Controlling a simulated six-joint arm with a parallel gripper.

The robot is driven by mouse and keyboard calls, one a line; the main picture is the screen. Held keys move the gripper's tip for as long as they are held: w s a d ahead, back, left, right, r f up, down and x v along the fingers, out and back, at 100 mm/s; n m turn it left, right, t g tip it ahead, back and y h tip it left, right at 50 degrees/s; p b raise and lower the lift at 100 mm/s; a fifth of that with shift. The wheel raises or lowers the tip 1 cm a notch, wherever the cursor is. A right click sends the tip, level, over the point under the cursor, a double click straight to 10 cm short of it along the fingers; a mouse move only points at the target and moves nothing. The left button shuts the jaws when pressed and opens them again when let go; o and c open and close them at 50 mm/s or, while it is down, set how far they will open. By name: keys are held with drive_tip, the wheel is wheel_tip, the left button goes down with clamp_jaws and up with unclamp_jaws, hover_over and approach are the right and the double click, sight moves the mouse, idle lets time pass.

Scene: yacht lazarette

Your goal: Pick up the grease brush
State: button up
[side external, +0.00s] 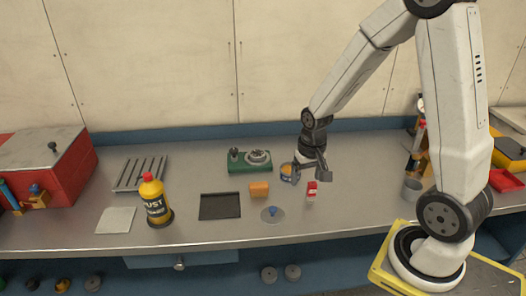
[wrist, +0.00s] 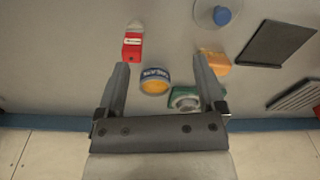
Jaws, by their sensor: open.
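I cannot pick out the grease brush for certain. In the side view, upright brush-like items (side external: 414,163) with brown and orange parts stand at a grey cup (side external: 411,189) on the right of the bench, partly behind my arm; they are too small to name surely. My gripper (side external: 319,173) is open and empty above the middle of the bench, well left of the cup. In the wrist view the open fingers (wrist: 160,62) point over the bench, and a small tin (wrist: 154,83) with a blue label and yellow-orange top shows between them. No brush shows there.
Near my gripper are a red-and-white box (side external: 311,191), an orange block (side external: 259,189), a green-based device (side external: 249,161) and a blue-knobbed disc (side external: 272,214). Further left are a dark tray (side external: 220,206), a yellow bottle (side external: 154,200) and a red toolbox (side external: 45,165).

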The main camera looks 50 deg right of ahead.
sight(312, 192)
drive_tip(key=d+m, duration=0.1)
drive_tip(key=d+f, duration=0.1)
drive_tip(key=d, duration=0.1)
drive_tip(key=d+f+m, duration=0.1)
drive_tip(key=shift+w+d+f+m+g, duration=0.1)
drive_tip(key=shift+d+m+g, duration=0.2)
drive_tip(key=shift+d+g, duration=0.1)
drive_tip(key=shift+f, duration=1.3)
drive_tip(key=shift+f, duration=0.1)
drive_tip(key=shift+f, duration=2.5)
clamp_jaws()
